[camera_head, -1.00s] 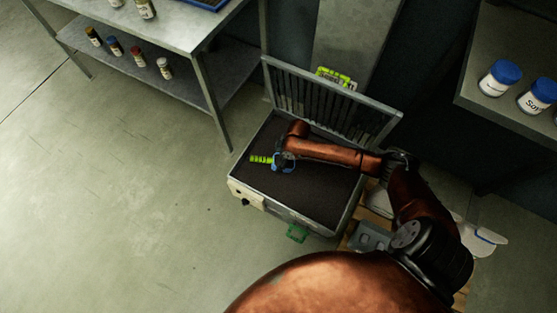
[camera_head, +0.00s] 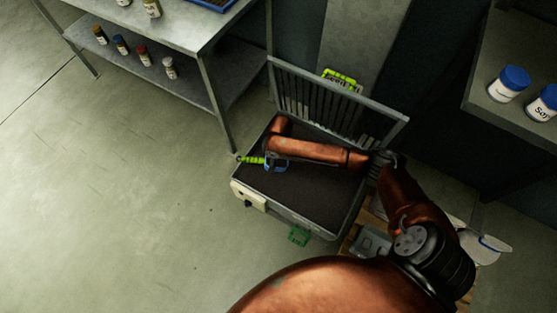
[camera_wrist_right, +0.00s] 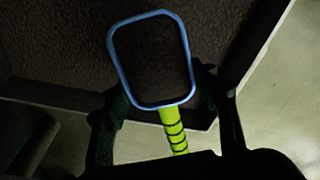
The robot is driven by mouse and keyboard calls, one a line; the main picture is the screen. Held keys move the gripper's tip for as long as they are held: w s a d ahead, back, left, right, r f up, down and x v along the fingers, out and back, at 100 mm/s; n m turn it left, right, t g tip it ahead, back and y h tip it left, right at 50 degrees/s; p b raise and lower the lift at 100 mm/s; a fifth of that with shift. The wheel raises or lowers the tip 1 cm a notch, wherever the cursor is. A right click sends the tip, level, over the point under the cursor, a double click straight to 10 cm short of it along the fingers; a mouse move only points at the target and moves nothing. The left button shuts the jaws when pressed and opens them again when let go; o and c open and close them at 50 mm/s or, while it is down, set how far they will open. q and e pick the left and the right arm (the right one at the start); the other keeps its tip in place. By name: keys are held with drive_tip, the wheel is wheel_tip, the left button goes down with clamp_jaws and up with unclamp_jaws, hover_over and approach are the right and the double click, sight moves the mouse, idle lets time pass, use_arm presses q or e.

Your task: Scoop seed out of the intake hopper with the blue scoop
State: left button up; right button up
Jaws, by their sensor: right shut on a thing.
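The intake hopper (camera_head: 277,209) is a grey open box with its slatted grate lid (camera_head: 340,105) tipped up at the back. Dark seed (camera_head: 315,195) covers its inside. My right arm reaches over it from the right. My right gripper (camera_wrist_right: 160,95) is shut on the blue scoop (camera_head: 279,168), whose yellow-green handle (camera_head: 250,160) points left over the hopper's left rim. In the right wrist view, the scoop's blue rim (camera_wrist_right: 116,63) sits between the fingers, its inside dark. Whether seed lies in it, or it touches the seed, I cannot tell. My left gripper is out of view.
A metal shelf table (camera_head: 180,32) with small bottles stands at the upper left. A counter (camera_head: 485,112) with blue-lidded jars is at the right. The floor at the left is clear.

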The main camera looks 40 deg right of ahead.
drive_tip(key=shift+w+a+r, duration=0.5)
drive_tip(key=shift+a+r, duration=0.15)
drive_tip(key=shift+r, duration=0.15)
drive_tip(key=shift+g+h, duration=0.3)
drive_tip(key=shift+h, duration=0.1)
drive_tip(key=w+a+r+p, duration=0.1)
drive_tip(key=w+a+r, duration=0.1)
drive_tip(key=r, duration=0.1)
drive_tip(key=shift+w+a+r+p, duration=0.1)
drive_tip(key=shift+a+r+p, duration=0.15)
drive_tip(key=shift+a+p, duration=0.1)
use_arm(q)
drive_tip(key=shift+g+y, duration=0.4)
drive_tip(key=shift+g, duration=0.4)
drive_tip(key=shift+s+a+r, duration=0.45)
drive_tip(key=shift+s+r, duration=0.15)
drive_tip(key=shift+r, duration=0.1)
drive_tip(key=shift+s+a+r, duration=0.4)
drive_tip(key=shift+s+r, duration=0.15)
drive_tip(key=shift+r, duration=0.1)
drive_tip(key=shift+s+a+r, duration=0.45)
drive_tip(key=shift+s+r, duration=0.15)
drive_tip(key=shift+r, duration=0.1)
use_arm(e)
drive_tip(key=shift+w+a+r, duration=0.6)
drive_tip(key=shift+a+r, duration=0.2)
drive_tip(key=shift+r, duration=0.1)
drive_tip(key=shift+a, duration=0.1)
